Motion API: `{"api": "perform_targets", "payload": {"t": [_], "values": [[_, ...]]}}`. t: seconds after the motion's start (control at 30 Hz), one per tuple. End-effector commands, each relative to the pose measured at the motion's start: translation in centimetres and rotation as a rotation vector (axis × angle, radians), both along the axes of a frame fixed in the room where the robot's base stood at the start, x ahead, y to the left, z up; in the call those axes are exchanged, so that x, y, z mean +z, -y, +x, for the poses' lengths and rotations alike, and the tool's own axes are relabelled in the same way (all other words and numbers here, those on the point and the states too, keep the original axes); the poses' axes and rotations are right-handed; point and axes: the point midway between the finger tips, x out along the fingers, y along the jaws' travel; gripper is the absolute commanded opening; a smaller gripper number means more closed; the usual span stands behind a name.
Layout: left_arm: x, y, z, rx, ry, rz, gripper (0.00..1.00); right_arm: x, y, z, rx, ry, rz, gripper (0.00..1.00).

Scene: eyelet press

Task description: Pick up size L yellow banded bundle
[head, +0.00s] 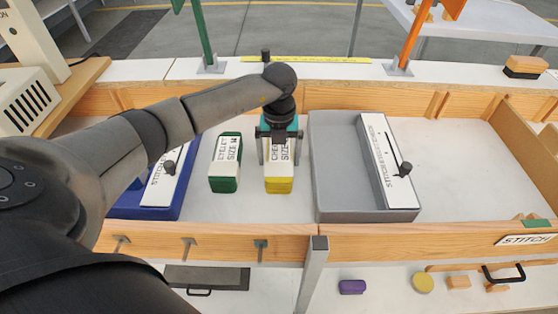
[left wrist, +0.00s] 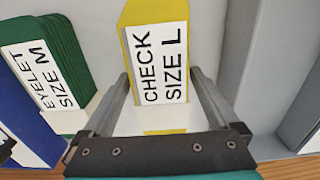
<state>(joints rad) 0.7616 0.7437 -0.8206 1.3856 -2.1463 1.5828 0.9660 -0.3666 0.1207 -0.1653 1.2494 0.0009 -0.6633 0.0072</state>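The yellow banded bundle (head: 279,185) stands on the white floor of the wooden-walled tray, between a green bundle and a grey bin. In the left wrist view the yellow bundle (left wrist: 150,12) has a white label reading "CHECK SIZE L". My left gripper (head: 279,160) is directly above it, pointing down. Its two fingers lie one on each side of the bundle, with what looks like a narrow gap on each side; they also show in the left wrist view (left wrist: 161,85). The gripper looks open. My right gripper is not in view.
A green bundle labelled "EYELET SIZE M" (head: 224,183) stands just left. A blue bin (head: 118,208) with a white-labelled lid piece is farther left. The grey bin (head: 336,170) is close on the right. The tray's far right floor (head: 455,150) is clear.

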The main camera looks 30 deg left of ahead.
Motion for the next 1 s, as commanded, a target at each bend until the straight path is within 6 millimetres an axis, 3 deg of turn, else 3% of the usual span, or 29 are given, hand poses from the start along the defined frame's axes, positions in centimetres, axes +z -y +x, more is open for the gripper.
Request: {"api": "perform_targets", "payload": {"t": [0.07,0.8,1.0], "values": [[0.00,-0.01,-0.01,0.000,0.000,0.000,0.84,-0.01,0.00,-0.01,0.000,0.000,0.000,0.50],[0.09,-0.03,0.05,0.001,0.002,0.000,0.02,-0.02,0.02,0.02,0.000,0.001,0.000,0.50],[0.11,-0.03,0.05,0.001,0.002,0.000,0.02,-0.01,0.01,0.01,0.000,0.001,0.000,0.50]]}}
